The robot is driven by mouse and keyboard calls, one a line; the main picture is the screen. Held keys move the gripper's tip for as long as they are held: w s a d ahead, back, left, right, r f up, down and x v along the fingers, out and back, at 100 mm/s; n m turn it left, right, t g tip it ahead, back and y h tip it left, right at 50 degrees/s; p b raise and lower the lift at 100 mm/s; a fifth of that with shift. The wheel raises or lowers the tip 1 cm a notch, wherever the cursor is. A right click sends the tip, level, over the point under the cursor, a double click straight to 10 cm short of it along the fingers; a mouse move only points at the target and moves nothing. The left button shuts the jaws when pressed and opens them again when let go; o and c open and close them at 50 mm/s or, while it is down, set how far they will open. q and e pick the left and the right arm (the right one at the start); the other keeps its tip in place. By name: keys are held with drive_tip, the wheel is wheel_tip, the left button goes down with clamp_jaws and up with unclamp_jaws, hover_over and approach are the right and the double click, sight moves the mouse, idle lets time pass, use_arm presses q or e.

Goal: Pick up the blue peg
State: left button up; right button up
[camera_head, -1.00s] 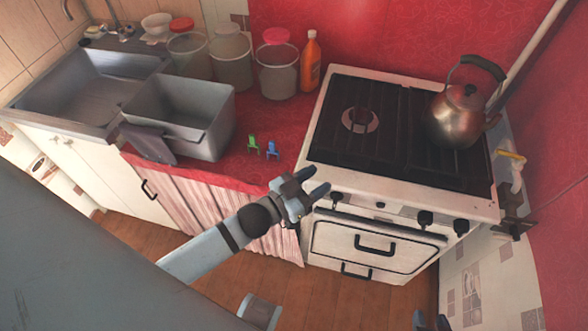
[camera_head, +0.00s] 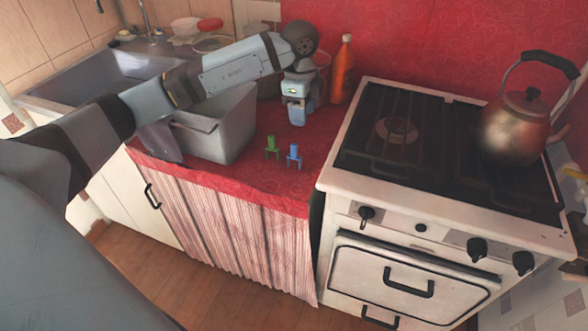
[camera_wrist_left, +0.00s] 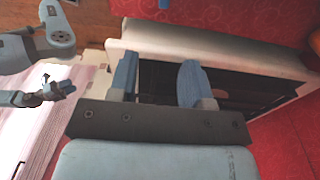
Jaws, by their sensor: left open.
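The blue peg (camera_head: 294,155) stands upright on the red counter, near its front edge and left of the stove. A similar green peg (camera_head: 272,147) stands just left of it. My left gripper (camera_head: 297,115) hangs above and behind the pegs, apart from both. In the left wrist view its two blue fingers (camera_wrist_left: 157,78) are spread with nothing between them. A small blue bit at the top edge of that view may be the blue peg; I cannot tell. What looks like my right gripper (camera_wrist_left: 58,92) shows small at the left of the wrist view, its jaws unclear.
A grey basin (camera_head: 225,130) stands left of the pegs. An orange bottle (camera_head: 342,72) stands behind, partly beside jars hidden by my arm. The stove (camera_head: 440,155) with a kettle (camera_head: 515,125) is at the right. The counter around the pegs' front is clear.

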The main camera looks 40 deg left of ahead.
sight(294, 144)
use_arm(q)
drive_tip(key=shift+n+y, duration=0.4)
drive_tip(key=shift+s+a+f+b, duration=0.1)
drive_tip(key=shift+a+f+b, duration=0.2)
drive_tip(key=shift+f, duration=1.9)
drive_tip(key=shift+s+a+f+b, duration=0.1)
drive_tip(key=shift+a+f+b, duration=0.25)
drive_tip(key=shift+f, duration=1.8)
drive_tip(key=shift+s+a+f+b, duration=0.1)
drive_tip(key=shift+a+f+b, duration=0.2)
drive_tip(key=shift+f, duration=1.9)
clamp_jaws()
